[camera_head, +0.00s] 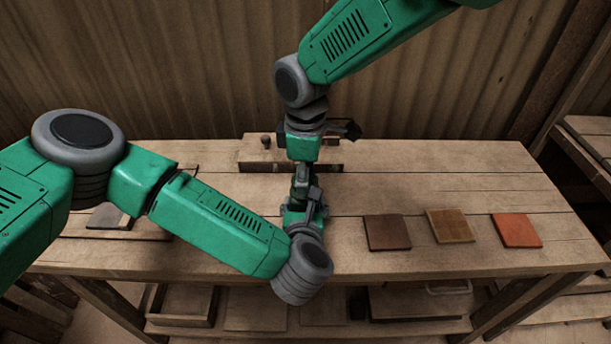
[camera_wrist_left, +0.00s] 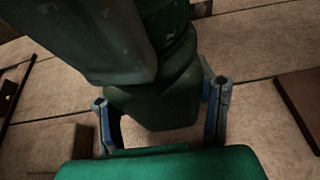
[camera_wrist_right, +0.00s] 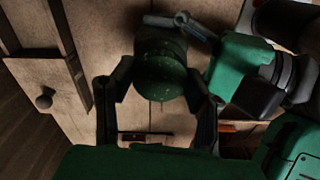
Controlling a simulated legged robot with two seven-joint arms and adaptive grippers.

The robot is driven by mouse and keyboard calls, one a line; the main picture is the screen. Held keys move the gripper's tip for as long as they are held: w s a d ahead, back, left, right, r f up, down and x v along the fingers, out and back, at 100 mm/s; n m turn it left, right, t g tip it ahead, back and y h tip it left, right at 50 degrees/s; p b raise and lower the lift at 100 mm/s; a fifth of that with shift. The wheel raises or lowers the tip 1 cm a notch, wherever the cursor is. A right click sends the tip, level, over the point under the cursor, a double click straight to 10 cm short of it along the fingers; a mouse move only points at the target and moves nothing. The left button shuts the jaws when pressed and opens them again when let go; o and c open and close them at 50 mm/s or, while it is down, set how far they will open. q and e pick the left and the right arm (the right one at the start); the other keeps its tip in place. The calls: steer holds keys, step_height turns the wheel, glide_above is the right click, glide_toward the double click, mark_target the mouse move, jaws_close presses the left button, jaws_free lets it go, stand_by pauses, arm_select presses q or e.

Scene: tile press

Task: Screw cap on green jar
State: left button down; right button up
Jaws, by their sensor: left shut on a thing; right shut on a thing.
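A dark green jar (camera_wrist_left: 150,108) stands between the fingers of my left gripper (camera_wrist_left: 162,118), which is shut on it. The left gripper (camera_head: 306,212) shows low over the middle of the workbench in the head view. My right gripper (camera_head: 302,182) points down from above, just over the left one. In the right wrist view, the right gripper (camera_wrist_right: 160,88) is shut around a round, dark green, speckled piece (camera_wrist_right: 162,72), seen from its top, apparently the cap. It lines up over the jar. Whether cap and jar touch, and where they join, is hidden by the grippers.
Brown (camera_head: 387,233), yellowish (camera_head: 450,226) and orange (camera_head: 517,231) tiles lie on the workbench (camera_head: 440,170) to the right. A small knob (camera_head: 266,141) is at the back. A grey tile (camera_head: 108,217) lies at the left, partly behind my left arm. The back right is clear.

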steer(key=m, duration=0.3)
steer(key=shift+w, duration=0.1)
steer(key=shift+a, duration=0.1)
steer(key=o, duration=1.3)
steer(key=shift+r, duration=0.15)
steer(key=shift+r, duration=2.15)
steer(key=shift+c, duration=0.4)
